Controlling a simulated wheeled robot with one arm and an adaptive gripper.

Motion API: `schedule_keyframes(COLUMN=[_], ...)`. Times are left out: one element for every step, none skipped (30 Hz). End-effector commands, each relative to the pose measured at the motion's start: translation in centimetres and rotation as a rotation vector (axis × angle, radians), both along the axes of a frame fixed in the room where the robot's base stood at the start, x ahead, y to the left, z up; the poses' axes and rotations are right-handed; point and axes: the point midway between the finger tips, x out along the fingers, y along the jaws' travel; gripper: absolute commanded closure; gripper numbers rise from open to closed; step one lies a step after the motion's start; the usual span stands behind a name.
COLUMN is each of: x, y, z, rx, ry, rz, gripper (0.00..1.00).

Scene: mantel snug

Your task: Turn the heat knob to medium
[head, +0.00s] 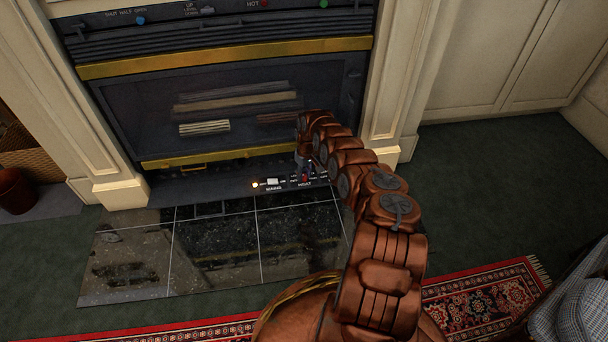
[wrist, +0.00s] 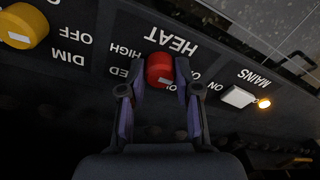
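The red heat knob (wrist: 160,70) sits on the dark control strip under the word HEAT, upside down in the wrist view. HIGH shows to its left; the medium and low labels are partly covered by my fingers. A pale mark shows on the knob's lower right part, toward the low label. My gripper (wrist: 161,75) has one finger on each side of the knob, very close; I cannot tell whether they press on it. In the head view the knob (head: 305,178) is small, beside my gripper (head: 306,168) at the fireplace foot.
A white MAINS switch (wrist: 238,97) with a lit amber lamp (wrist: 264,103) is right of the knob in the wrist view. A yellow DIM knob (wrist: 24,26) is at left. The fireplace (head: 225,100) rises behind; a tiled hearth (head: 215,240) lies in front.

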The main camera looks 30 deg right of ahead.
Motion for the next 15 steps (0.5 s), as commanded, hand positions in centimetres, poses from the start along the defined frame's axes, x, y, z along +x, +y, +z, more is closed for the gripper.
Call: schedule_keyframes(x=[0.00,0.00,0.00,0.00,0.00,0.00,0.01,0.00,0.00,0.00,0.01,0.01,0.02,0.03,0.03], y=[0.01,0.01,0.01,0.01,0.00,0.00,0.00,0.00,0.01,0.01,0.02,0.04,0.05,0.06,0.09], z=[0.00,0.00,0.00,0.00,0.01,0.00,0.01,0.00,0.00,0.01,0.03,0.04,0.08,0.11,0.15], rx=[0.000,0.000,0.000,0.000,0.000,0.000,0.000,0.000,0.000,0.000,0.000,-0.001,-0.001,-0.002,-0.003], ry=[0.000,0.000,0.000,0.000,0.000,0.000,0.000,0.000,0.000,0.000,0.000,0.000,0.001,0.001,0.001], rz=[0.000,0.000,0.000,0.000,0.000,0.000,0.000,0.000,0.000,-0.001,-0.002,-0.004,-0.008,-0.012,-0.019], gripper=[0.79,0.82,0.86,0.89,0.92,0.96,1.00,1.00,1.00,1.00,1.00,1.00,1.00,1.00,1.00])
